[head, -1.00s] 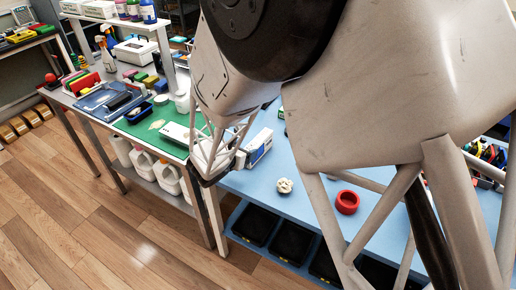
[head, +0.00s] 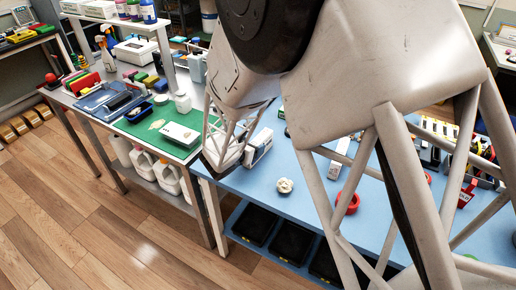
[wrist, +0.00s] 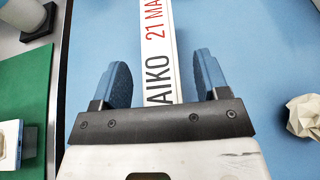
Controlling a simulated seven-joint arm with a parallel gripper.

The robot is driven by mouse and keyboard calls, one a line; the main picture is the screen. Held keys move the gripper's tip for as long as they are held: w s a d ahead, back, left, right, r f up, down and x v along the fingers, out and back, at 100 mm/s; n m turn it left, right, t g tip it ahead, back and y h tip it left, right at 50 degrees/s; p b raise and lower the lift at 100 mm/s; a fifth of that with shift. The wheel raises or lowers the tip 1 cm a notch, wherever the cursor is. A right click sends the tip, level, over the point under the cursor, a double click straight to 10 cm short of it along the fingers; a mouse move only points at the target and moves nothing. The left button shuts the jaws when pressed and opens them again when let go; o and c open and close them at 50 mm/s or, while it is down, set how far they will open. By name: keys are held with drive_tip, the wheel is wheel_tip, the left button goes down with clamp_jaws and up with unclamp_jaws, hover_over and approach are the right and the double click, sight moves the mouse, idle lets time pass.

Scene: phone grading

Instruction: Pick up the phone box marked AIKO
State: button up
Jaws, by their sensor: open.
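The phone box marked AIKO (wrist: 158,40) is a long white box with black and red lettering on the blue table top in the wrist view. Its far end runs out of the top of the picture. My gripper (wrist: 164,78) is open, with one blue-padded finger on each side of the box and visible gaps between. Its near end is hidden by the gripper body. In the head view a white box (head: 260,142), seemingly the same one, stands beside my arm's lattice link. My fingers cannot be made out there.
A crumpled pale ball (wrist: 303,116) lies right of the gripper. A green mat (head: 152,128) with a white box (head: 181,138) is to the left. A red ring (head: 347,203) and a tool rack (head: 440,130) are to the right. The blue table's front is mostly clear.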

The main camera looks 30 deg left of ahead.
drive_tip(key=c, duration=1.2)
drive_tip(key=shift+o, duration=0.2)
drive_tip(key=shift+r, duration=0.2)
wheel_tip(320, 180, up, 10)
drive_tip(key=shift+f, duration=0.15)
